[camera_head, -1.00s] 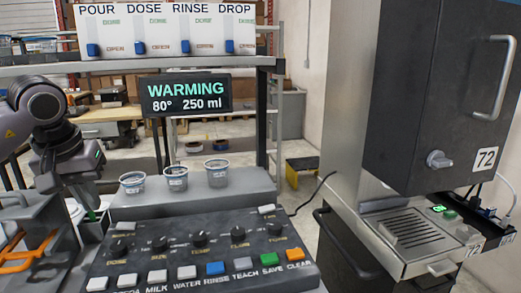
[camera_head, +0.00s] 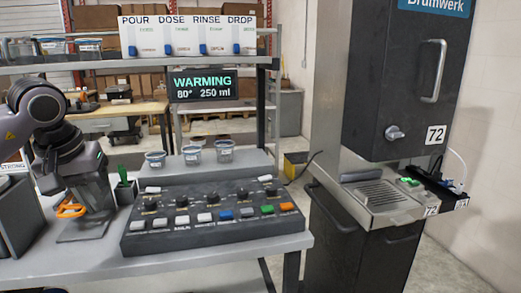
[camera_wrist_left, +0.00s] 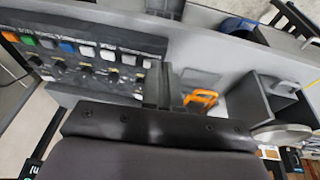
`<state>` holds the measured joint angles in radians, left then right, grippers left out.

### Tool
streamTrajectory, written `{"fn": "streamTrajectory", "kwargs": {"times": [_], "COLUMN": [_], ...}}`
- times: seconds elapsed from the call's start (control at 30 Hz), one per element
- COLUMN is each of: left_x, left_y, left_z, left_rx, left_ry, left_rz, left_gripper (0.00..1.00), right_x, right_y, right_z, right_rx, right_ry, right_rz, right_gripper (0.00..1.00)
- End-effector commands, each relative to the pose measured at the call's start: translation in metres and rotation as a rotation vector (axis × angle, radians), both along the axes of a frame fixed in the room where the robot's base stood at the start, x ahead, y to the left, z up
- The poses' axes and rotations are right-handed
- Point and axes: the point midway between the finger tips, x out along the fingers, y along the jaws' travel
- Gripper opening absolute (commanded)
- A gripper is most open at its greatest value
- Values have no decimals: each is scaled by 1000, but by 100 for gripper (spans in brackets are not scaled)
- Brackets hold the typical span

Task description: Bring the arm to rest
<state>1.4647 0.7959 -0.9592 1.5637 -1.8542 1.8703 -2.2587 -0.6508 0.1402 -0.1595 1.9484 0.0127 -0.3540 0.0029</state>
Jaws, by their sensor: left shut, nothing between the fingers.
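My left gripper (camera_head: 88,200) hangs at the left of the head view, above the left part of the grey table (camera_head: 205,262). It is shut and empty. In the left wrist view its fingers (camera_wrist_left: 165,85) show close together. The orange-handled object (camera_head: 70,210) lies right by the gripper in the head view, and its orange part also shows beside the fingers in the left wrist view (camera_wrist_left: 202,98). I cannot tell if they touch. My right gripper is not in view.
A dark control panel (camera_head: 185,240) with coloured buttons lies right of the gripper, with clear cups (camera_head: 190,155) on a ledge behind it. A holder with green items (camera_head: 124,186) stands close to the gripper. The drinks machine (camera_head: 385,110) stands at the right.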

Motion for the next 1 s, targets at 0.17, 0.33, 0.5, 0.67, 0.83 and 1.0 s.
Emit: {"fn": "streamTrajectory", "kwargs": {"times": [0.17,0.33,0.5,0.67,0.83,1.0], "left_x": [-8,-31,-61,-81,-85,-76], "left_y": [-76,-149,-214,-251,-263,-250], "left_z": [-56,-90,-103,-99,-93,-102], "left_rx": [-301,-647,-1022,-1340,-1621,-1823], "left_ry": [103,273,547,875,1286,1750], "left_rz": [14,109,296,546,877,1260], "left_gripper": [0,0,0,0,0,0], "right_x": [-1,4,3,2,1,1], "right_y": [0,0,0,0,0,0], "right_z": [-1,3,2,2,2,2], "right_rx": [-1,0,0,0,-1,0], "right_ry": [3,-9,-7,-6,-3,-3], "right_rz": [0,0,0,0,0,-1], "right_gripper": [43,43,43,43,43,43]}}
